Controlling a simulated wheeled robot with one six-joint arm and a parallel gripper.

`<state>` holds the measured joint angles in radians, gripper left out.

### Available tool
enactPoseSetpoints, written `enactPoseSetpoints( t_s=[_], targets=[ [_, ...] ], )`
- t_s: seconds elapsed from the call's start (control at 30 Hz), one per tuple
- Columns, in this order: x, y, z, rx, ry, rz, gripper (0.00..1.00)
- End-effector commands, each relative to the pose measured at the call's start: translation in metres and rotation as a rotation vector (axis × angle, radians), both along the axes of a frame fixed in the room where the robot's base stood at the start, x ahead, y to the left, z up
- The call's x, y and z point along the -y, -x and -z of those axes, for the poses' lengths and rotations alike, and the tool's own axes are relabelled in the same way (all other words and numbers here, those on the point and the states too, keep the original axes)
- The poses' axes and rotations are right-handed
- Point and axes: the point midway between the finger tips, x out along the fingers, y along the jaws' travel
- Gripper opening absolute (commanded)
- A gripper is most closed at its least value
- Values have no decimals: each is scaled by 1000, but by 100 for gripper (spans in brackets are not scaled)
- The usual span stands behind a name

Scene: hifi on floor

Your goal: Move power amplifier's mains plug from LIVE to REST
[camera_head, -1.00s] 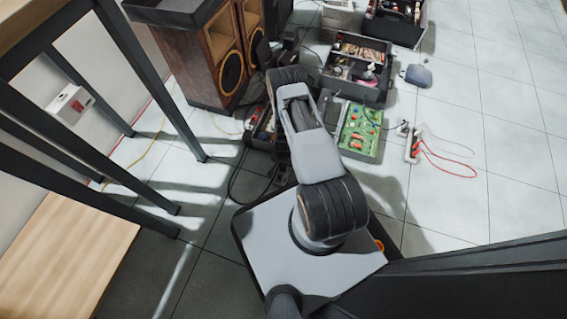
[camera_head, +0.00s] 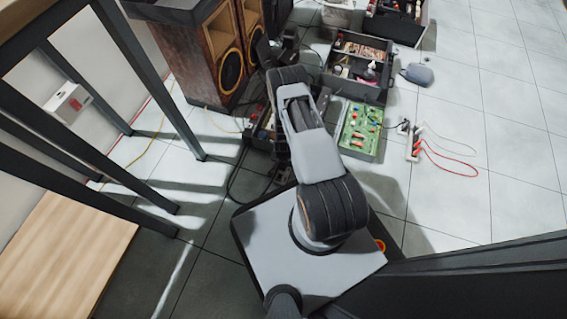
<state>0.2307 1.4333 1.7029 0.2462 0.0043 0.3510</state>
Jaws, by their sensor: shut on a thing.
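My arm rises from my base in the middle of the head view and folds over at its elbow. My gripper is hidden behind the arm, so neither its fingers nor anything in them can be seen. A white socket strip (camera_head: 413,144) with red leads lies on the floor at the right. A small dark plug-like piece with a cable (camera_head: 403,127) is just above it. I cannot make out LIVE or REST markings. The power amplifier cannot be told for certain; an open unit (camera_head: 262,132) with coloured parts is partly hidden by my arm.
A green circuit board (camera_head: 360,131) lies right of my arm. Behind it is an open toolbox (camera_head: 356,68). Wooden speakers (camera_head: 218,58) stand at the back left. A dark metal frame (camera_head: 150,80) and wooden board (camera_head: 65,255) fill the left. The tiled floor at right is mostly clear.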

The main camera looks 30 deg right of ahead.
Motion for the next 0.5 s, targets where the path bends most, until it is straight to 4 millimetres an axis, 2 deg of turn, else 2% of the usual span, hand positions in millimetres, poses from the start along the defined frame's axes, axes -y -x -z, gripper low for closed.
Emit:
enactPoseSetpoints(
  t_s=[0.5],
  targets=[
    [0,0,6,0,0,0,0]
  ],
)
